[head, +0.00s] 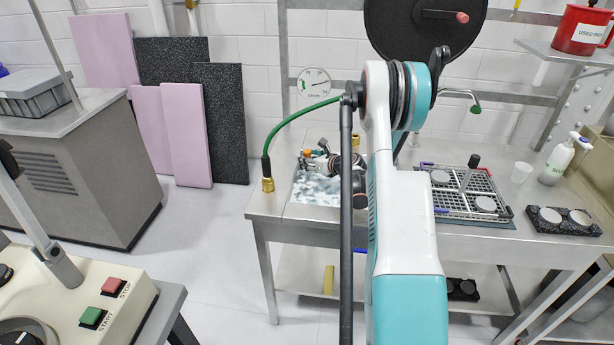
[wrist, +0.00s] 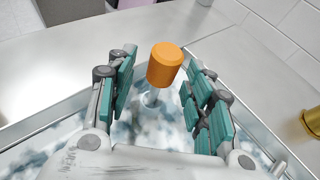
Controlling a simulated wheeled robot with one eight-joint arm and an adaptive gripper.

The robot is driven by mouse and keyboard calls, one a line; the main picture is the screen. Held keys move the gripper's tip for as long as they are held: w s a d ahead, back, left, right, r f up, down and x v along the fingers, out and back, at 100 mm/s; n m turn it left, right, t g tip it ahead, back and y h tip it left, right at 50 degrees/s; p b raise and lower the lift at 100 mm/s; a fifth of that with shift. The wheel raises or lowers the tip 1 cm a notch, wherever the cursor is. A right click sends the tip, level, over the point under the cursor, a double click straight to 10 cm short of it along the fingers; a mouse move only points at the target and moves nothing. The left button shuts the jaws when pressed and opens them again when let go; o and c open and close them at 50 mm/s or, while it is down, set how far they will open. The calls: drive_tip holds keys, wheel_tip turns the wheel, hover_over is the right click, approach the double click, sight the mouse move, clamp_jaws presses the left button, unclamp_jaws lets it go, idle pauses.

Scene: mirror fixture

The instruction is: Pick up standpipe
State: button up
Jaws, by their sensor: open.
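The standpipe (wrist: 165,64) has an orange cylindrical top on a pale, thin pipe that goes down into the sink (wrist: 60,141). In the wrist view it stands between the two teal-padded fingers of my gripper (wrist: 161,70), with gaps on both sides. My gripper is open and does not appear to touch it. In the head view the standpipe's orange top (head: 307,152) shows small at the back of the sink, beside my gripper (head: 314,160). The pipe's lower end is blurred by the foamy water.
A green hose with a brass fitting (head: 267,178) is left of the sink. The sink rim surrounds my gripper.

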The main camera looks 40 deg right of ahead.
clamp_jaws()
drive_tip(key=shift+r, duration=0.2)
